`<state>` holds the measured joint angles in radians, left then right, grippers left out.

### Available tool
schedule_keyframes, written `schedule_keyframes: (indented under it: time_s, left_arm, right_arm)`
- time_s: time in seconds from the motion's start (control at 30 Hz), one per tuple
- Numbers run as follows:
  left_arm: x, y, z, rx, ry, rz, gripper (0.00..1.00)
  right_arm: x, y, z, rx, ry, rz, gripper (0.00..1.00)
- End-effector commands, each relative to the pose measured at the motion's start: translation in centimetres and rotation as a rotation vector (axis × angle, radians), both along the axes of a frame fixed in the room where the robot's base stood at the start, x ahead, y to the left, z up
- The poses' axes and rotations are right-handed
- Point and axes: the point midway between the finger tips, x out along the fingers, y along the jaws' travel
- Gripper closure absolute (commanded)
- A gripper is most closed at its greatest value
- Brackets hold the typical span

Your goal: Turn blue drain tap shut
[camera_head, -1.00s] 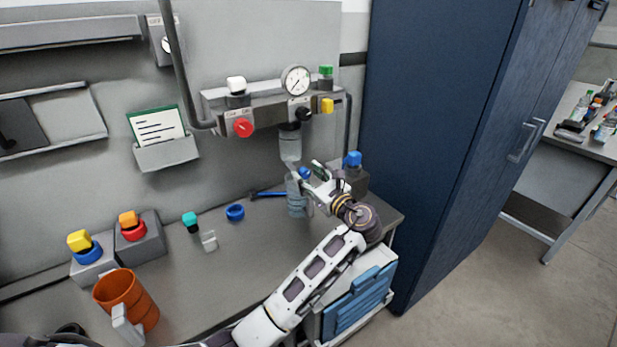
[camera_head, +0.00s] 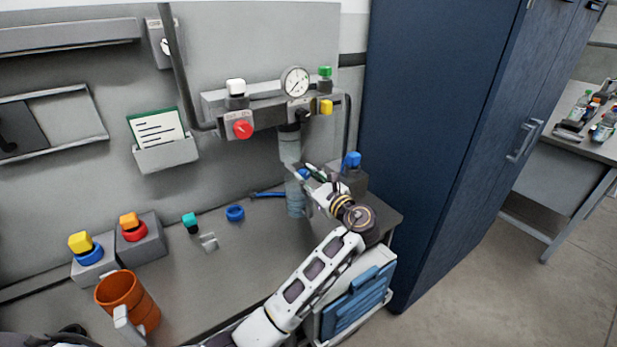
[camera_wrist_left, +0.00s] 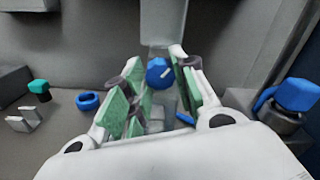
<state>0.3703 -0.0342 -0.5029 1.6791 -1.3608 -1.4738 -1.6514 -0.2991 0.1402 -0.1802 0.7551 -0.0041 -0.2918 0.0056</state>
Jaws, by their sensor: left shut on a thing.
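The blue drain tap (camera_head: 303,174) is a small round knob on the clear cylinder under the grey wall unit. In the left wrist view the tap (camera_wrist_left: 159,72) has a white mark on its face and sits between the green-padded fingers. My left gripper (camera_head: 314,177) has come to it from the right and is shut on it. The fingers (camera_wrist_left: 158,88) stand on both sides of the knob in the wrist view. The tap's rear and the exact contact are hidden.
A grey block with a blue cap (camera_head: 351,160) stands close right of my gripper. The wall unit has a gauge (camera_head: 295,81) and a red knob (camera_head: 243,129). A blue ring (camera_head: 235,213) and an orange mug (camera_head: 127,300) are on the bench. A dark cabinet (camera_head: 440,140) is at right.

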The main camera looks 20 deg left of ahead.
Motion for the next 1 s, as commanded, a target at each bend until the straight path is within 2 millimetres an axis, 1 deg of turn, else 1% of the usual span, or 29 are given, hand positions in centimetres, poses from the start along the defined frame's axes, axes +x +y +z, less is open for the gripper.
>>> schedule_keyframes:
  time_s: [0.07, 0.2, 0.53, 0.57, 0.7, 0.73, 1.0]
  left_arm:
    - [0.0, 0.0, 0.0, -0.021, -0.025, 0.001, 0.96]
    - [0.0, 0.0, 0.0, -0.044, -0.055, 0.000, 0.96]
    - [0.0, 0.0, 0.0, -0.049, -0.062, 0.000, 0.96]
    - [0.0, 0.0, 0.0, -0.049, -0.062, 0.000, 0.70]
    - [0.0, 0.0, 0.0, -0.049, -0.062, 0.000, 0.52]
    - [0.0, 0.0, 0.0, -0.049, -0.062, 0.000, 0.50]
    - [0.0, 0.0, 0.0, -0.048, -0.062, 0.000, 0.50]
  right_arm:
    - [-0.6, -0.2, 0.0, -0.003, 0.008, 0.000, 1.00]
    - [-1.0, -0.4, 0.0, -0.004, 0.009, 0.002, 1.00]
    - [-0.6, -0.9, 0.0, -0.009, 0.006, 0.003, 1.00]
    - [-0.6, -0.9, 0.0, -0.010, 0.004, 0.003, 1.00]
    - [-0.2, -0.8, 0.1, -0.009, 0.000, 0.004, 1.00]
    - [-0.1, -0.8, 0.1, -0.009, 0.000, 0.004, 1.00]
    - [0.0, -0.6, 0.1, -0.006, -0.001, 0.002, 1.00]
